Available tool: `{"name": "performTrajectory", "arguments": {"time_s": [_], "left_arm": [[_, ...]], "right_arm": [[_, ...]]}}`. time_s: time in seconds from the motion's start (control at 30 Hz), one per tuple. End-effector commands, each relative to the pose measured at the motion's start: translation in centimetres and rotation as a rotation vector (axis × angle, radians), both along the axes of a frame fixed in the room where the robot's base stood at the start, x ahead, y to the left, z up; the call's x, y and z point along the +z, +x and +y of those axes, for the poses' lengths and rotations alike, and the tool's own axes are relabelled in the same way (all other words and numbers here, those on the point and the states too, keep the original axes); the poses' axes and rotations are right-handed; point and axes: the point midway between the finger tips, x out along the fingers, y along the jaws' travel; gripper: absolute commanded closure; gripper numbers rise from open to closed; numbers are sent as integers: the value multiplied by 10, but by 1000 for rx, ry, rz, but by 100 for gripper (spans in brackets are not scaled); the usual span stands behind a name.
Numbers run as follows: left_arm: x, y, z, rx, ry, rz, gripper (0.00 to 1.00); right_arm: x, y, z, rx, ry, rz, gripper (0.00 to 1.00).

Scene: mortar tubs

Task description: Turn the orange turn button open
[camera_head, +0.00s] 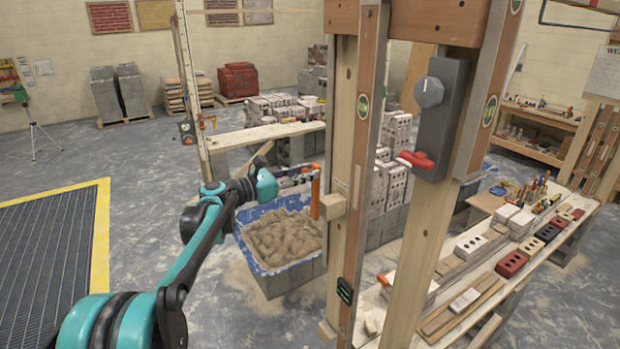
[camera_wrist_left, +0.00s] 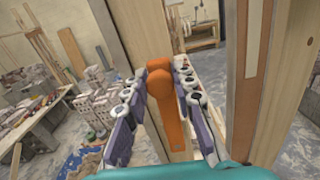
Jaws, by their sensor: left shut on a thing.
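The orange turn button (camera_head: 315,194) is mounted by the side of a wooden post and hangs with its long part upright. In the left wrist view the orange turn button (camera_wrist_left: 165,85) stands between the two fingers, its lower end reaching down toward the palm. My left gripper (camera_head: 303,176) comes in from the left at the button's height. In the left wrist view my left gripper (camera_wrist_left: 160,92) is shut on the button, one finger on each side. The wooden block (camera_head: 332,206) is beside the button's lower part. My right gripper is not in view.
Wooden posts (camera_head: 350,180) stand right of the gripper. A grey box with a knob (camera_head: 430,93) and a red lever (camera_head: 417,160) are on the right post. A blue-lined sand tub (camera_head: 283,240) stands below. A bench with bricks (camera_head: 512,264) is at right.

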Motion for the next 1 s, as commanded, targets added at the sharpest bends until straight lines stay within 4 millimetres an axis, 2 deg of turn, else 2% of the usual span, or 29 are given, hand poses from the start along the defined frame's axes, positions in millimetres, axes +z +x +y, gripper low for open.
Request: {"name": "performTrajectory", "arguments": {"time_s": [0.67,0.7,0.73,1.0], "left_arm": [[0,7,5,2,-33,47,100],[0,7,6,2,-33,47,64],[0,7,5,2,-33,47,56],[0,7,5,1,-32,46,55]], "right_arm": [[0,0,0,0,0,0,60],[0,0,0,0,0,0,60],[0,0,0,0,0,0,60],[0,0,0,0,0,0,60]]}}
